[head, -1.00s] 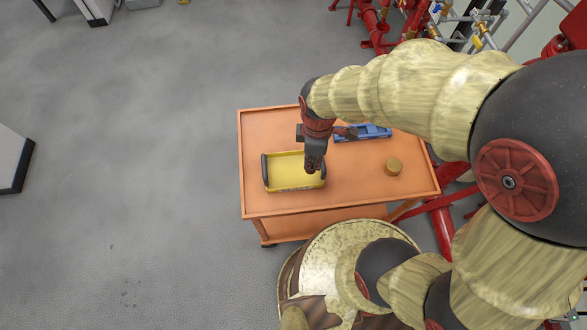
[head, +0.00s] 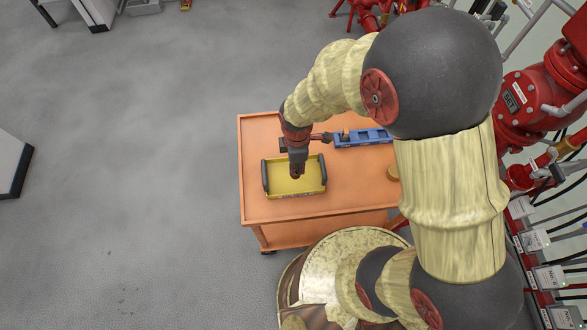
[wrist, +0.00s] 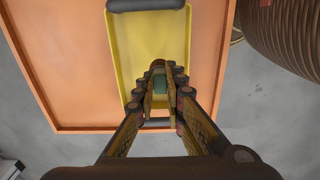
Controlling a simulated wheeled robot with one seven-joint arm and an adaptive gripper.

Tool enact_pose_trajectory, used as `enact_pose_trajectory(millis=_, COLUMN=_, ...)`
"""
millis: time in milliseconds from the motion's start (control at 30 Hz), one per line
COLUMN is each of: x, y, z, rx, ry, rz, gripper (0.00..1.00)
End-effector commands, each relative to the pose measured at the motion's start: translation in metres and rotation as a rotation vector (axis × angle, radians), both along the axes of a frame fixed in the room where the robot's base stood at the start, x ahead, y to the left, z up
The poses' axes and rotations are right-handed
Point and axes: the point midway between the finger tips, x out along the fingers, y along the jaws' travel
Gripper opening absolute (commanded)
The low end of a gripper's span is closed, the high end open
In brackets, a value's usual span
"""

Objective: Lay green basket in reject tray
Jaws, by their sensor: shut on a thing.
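The yellow tray (head: 311,187) with dark end handles sits on the orange cart; it also shows in the wrist view (wrist: 122,50). My gripper (head: 297,174) is over the tray, pointing down. In the wrist view my gripper (wrist: 159,85) is shut on a small green thing (wrist: 160,86), likely the green basket, mostly hidden between the fingers. It appears within the tray's outline, and I cannot tell whether it touches the tray floor.
The orange cart top (head: 345,190) has bare room around the tray. A blue rack (head: 366,138) stands behind and to the right. Red pipework (head: 540,100) stands at the right.

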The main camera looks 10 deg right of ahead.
Motion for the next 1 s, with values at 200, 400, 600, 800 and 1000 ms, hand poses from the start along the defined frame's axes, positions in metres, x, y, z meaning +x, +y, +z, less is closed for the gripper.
enact_pose_trajectory(millis=200, x=0.012, y=0.004, z=-0.015, rx=0.000, ry=-0.001, rz=0.000, gripper=0.00)
enact_pose_trajectory(millis=400, x=0.016, y=0.006, z=-0.034, rx=-0.001, ry=0.002, rz=-0.001, gripper=0.00)
enact_pose_trajectory(millis=600, x=0.016, y=0.006, z=-0.052, rx=0.000, ry=0.000, rz=-0.001, gripper=0.00)
enact_pose_trajectory(millis=800, x=0.016, y=0.006, z=-0.051, rx=0.000, ry=0.000, rz=-0.001, gripper=0.00)
enact_pose_trajectory(millis=1000, x=0.016, y=0.006, z=-0.054, rx=0.000, ry=-0.001, rz=-0.001, gripper=0.14)
